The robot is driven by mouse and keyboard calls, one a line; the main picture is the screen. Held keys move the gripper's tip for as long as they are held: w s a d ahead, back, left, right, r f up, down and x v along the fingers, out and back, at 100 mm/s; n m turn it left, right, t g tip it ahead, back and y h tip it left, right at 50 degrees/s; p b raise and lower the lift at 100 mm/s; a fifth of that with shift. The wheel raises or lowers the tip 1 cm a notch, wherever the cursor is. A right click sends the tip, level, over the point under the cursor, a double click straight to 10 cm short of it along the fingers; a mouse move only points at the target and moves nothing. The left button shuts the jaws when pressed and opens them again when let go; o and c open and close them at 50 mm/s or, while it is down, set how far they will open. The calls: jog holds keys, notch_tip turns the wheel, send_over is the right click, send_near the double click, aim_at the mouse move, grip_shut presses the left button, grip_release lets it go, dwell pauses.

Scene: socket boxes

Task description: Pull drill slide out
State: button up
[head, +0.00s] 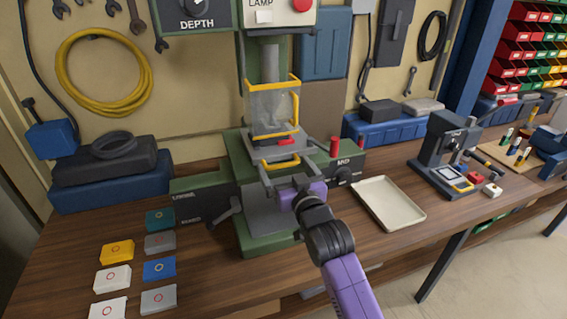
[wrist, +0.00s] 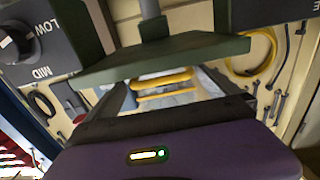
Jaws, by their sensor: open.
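The green drill press (head: 240,165) stands on the bench. A grey slide with a yellow bar handle (head: 279,165) sits at its front, below a clear guard (head: 272,105) with yellow edges. My gripper (head: 284,182) is open and empty, just in front of and below the handle. In the wrist view, yellow bars (wrist: 163,80) show beyond and between the spread fingers (wrist: 172,95). I cannot tell which bar is the slide handle there, or whether the fingers touch it. My gripper hides part of the slide's front.
A pale tray (head: 390,203) lies right of the press, with a smaller machine (head: 445,155) beyond. Several small coloured boxes (head: 117,252) lie at the left. A lever (head: 225,211) sticks out from the press's left side; a red cylinder (head: 333,146) stands on its right.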

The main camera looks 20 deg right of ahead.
jog(key=shift+w, duration=0.8)
jog(key=shift+c, duration=0.4)
